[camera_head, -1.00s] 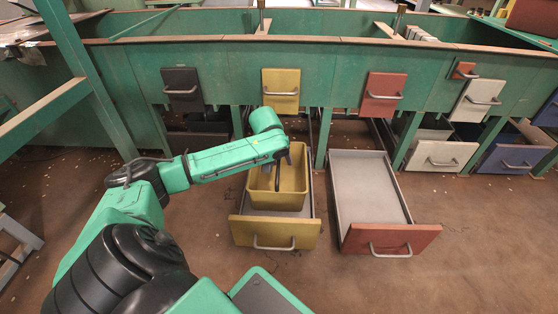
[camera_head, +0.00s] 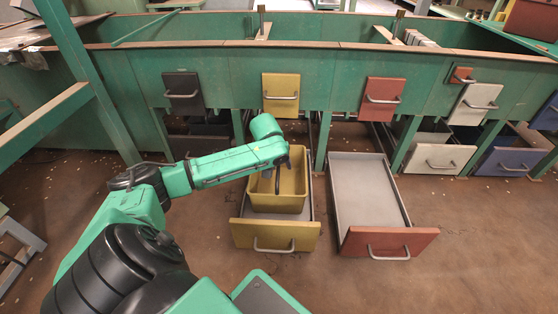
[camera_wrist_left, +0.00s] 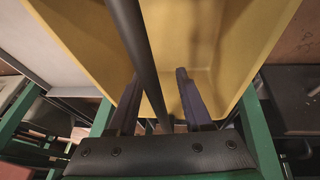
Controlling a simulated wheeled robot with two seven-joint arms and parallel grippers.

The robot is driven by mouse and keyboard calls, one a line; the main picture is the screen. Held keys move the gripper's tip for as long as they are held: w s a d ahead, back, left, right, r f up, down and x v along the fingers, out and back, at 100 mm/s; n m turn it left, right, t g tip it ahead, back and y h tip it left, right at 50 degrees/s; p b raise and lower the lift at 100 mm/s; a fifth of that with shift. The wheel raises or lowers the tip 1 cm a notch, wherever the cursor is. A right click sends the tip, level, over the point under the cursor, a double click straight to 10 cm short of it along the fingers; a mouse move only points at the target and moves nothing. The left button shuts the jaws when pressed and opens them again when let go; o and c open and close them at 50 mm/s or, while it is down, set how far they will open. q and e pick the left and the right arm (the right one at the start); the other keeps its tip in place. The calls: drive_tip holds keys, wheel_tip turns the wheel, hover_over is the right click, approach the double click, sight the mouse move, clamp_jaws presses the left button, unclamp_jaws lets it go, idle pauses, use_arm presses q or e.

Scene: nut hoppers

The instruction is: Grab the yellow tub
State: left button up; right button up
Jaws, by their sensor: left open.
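The yellow tub (camera_head: 283,204) sits in the pulled-out yellow drawer (camera_head: 243,236). In the head view a dark handle (camera_head: 277,180) shows across its opening. My left gripper (camera_head: 281,166) is over the tub opening, pointing down. In the left wrist view the tub (camera_wrist_left: 235,40) fills the upper part. The dark handle bar (camera_wrist_left: 138,45) runs between the two fingers of my left gripper (camera_wrist_left: 159,80). The fingers are open and stand apart on either side of the bar. I cannot tell whether either finger touches it. My right gripper is not in view.
An empty pulled-out drawer with a red front (camera_head: 388,242) lies just to the right. The green hopper bench (camera_head: 225,85) with coloured hatches stands behind. A white bin (camera_head: 440,158) and a blue bin (camera_head: 512,160) are farther right. The brown floor in front is open.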

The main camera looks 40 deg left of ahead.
use_arm(q)
clamp_jaws()
idle(1.4)
